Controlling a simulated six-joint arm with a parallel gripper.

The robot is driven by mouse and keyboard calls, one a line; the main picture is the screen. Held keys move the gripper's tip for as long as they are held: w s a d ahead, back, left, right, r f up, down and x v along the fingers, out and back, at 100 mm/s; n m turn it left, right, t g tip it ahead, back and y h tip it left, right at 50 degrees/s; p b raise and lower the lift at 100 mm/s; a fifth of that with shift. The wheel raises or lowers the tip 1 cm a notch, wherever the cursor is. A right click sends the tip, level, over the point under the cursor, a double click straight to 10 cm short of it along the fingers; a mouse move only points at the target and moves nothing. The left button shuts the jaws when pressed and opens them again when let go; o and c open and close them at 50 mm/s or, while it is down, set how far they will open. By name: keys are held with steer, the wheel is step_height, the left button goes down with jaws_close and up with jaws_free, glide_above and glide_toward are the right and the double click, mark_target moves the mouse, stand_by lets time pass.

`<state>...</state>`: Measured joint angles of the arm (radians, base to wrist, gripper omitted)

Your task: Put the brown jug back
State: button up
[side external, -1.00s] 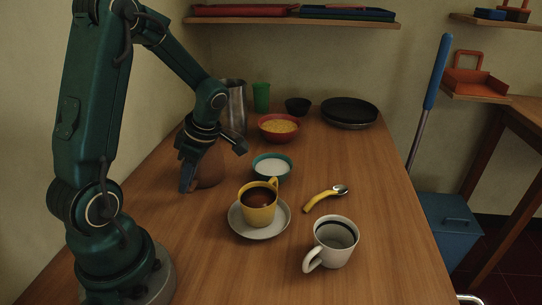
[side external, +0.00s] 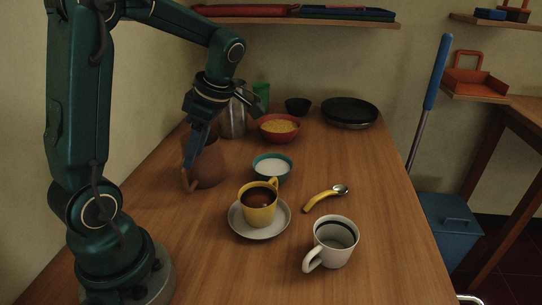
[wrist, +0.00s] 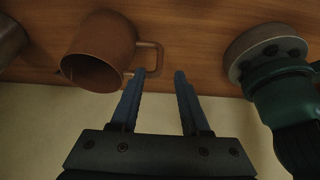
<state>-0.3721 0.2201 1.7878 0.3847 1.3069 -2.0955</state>
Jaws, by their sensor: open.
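The brown jug (side external: 210,168) stands on the wooden table at the left, behind the yellow cup. In the wrist view the jug (wrist: 104,42) shows its open mouth, with its square handle pointing toward my fingers. My gripper (side external: 194,155) is above the jug, partly in front of it in the side view.
A metal pitcher (side external: 234,118) and green cup (side external: 261,96) stand behind the jug. The front left of the table is clear.

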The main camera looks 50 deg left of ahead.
steer(key=s+d+r+m+t+h, duration=0.1)
steer(key=d+m+t, duration=0.3)
steer(key=d+m, duration=0.4)
steer(key=s+d+r+m+t+h, duration=0.2)
steer(key=d+m+t, duration=0.2)
steer(key=m, duration=1.4)
steer(key=d, duration=0.3)
steer(key=shift+s+d+r+m+t, duration=0.15)
steer(key=shift+d+r+m+t, duration=0.2)
steer(key=shift+d+m+t, duration=0.05)
